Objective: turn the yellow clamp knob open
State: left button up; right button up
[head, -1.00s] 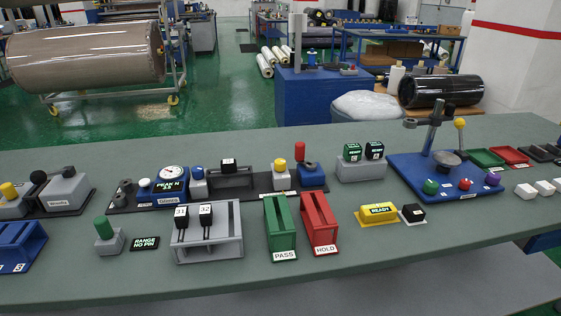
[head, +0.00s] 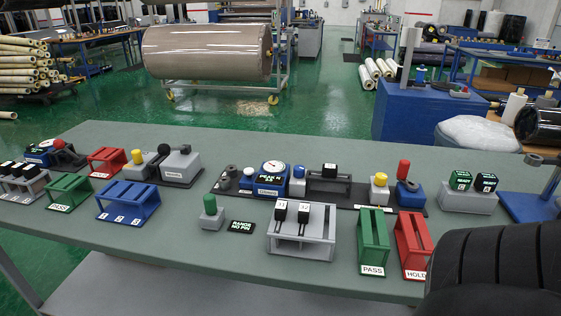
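Two yellow knobs show, and I cannot tell which is the clamp knob. One yellow knob (head: 380,179) stands on a light grey block (head: 379,196) near the right end of the long dark base, left of a blue block with a red cap. The other yellow knob (head: 137,156) tops a grey block on a smaller dark base (head: 177,182) further left, beside a black ball and a grey block. Neither gripper is in view.
The long dark base also carries a gauge block (head: 270,176). In front stand a grey rack (head: 302,245) with black blocks 31 and 32, a green PASS bin (head: 372,243) and a red HOLD bin (head: 412,247). The table's front left stretch (head: 150,250) is clear.

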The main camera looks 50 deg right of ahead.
aim_at(380, 178)
jog(key=u, duration=0.9)
jog(key=k, duration=1.05)
jog(key=z, duration=1.25)
